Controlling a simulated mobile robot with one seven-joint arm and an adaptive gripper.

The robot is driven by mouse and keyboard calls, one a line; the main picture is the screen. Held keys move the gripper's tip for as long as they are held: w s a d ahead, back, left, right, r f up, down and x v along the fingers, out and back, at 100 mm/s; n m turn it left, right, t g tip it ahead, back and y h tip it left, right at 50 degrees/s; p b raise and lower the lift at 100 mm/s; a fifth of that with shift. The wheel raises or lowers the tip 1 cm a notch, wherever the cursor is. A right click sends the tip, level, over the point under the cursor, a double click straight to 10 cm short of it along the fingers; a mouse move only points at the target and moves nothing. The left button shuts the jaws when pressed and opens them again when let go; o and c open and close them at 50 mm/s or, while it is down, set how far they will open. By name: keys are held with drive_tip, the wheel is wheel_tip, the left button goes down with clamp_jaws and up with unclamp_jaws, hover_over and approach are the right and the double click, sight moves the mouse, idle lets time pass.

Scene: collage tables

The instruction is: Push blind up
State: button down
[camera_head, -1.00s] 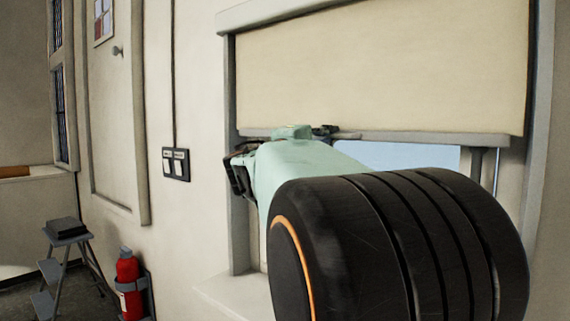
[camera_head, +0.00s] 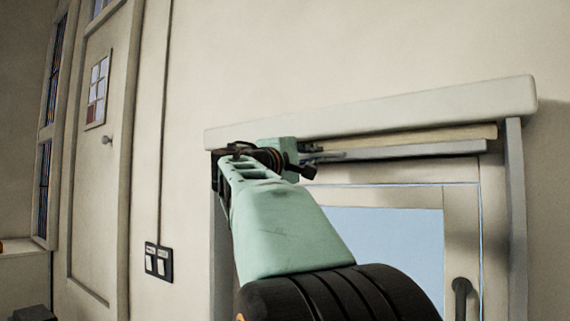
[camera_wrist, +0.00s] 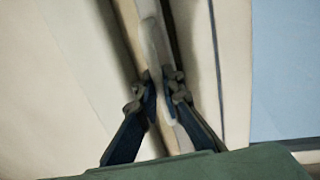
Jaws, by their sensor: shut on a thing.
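The cream blind (camera_head: 440,136) shows as a narrow strip just under the top of the window frame. Its grey bottom bar (camera_head: 425,152) runs below it, tilted in the picture. My gripper (camera_head: 308,162) is at the left end of the bar. In the wrist view my gripper (camera_wrist: 160,92) has its two dark fingers on either side of the pale bar (camera_wrist: 152,50), shut on it. In the head view my wrist partly hides the bar's left end and the fingertips.
The window pane (camera_head: 390,245) is uncovered below the bar, with a dark handle (camera_head: 461,290) at its right. The frame's top ledge (camera_head: 380,112) lies close above the blind. A wall switch (camera_head: 158,262) and a door (camera_head: 98,170) are to the left.

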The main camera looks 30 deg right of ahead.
drive_tip(key=shift+s+r, duration=0.1)
drive_tip(key=shift+r, duration=0.65)
drive_tip(key=shift+r, duration=0.1)
drive_tip(key=c, duration=2.1)
unclamp_jaws()
drive_tip(key=shift+f, duration=0.2)
drive_tip(key=shift+a, duration=0.1)
drive_tip(key=v, duration=0.8)
